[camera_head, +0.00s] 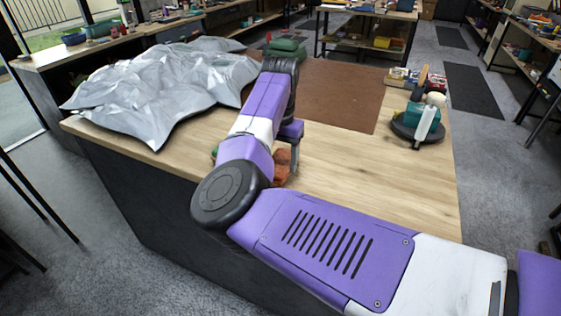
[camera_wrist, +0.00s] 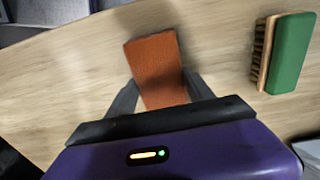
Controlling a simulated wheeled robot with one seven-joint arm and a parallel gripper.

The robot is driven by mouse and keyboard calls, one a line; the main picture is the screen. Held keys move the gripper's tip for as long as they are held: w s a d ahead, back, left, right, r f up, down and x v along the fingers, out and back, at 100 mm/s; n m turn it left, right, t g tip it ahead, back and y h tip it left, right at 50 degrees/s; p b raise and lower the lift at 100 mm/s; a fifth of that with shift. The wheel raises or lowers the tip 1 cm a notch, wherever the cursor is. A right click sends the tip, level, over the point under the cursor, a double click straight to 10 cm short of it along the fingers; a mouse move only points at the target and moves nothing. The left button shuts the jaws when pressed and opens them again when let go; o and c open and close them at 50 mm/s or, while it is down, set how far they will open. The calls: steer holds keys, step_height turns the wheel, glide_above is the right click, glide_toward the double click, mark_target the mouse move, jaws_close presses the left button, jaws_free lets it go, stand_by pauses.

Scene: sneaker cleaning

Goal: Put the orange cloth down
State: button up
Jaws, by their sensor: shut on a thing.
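The orange cloth (camera_wrist: 157,68) is between the two fingers of my gripper (camera_wrist: 160,82) in the wrist view. The gripper is shut on it, and its far end sticks out past the fingertips, over the wooden table top (camera_wrist: 60,90). In the head view a part of the orange cloth (camera_head: 281,168) shows behind my arm, low by the near edge of the table. Whether the cloth touches the wood is hard to tell.
A green-backed brush (camera_wrist: 290,52) with dark bristles lies right of the cloth in the wrist view. In the head view a crumpled silver sheet (camera_head: 165,85) covers the table's left, a brown mat (camera_head: 335,90) lies behind, and a round dark stand (camera_head: 405,133) is right. Wood between is bare.

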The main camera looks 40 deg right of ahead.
mark_target(280, 161)
steer(key=shift+f, duration=0.5)
steer(key=shift+f, duration=0.1)
steer(key=o, duration=1.5)
step_height(280, 161, up, 12)
steer(key=shift+b, duration=0.4)
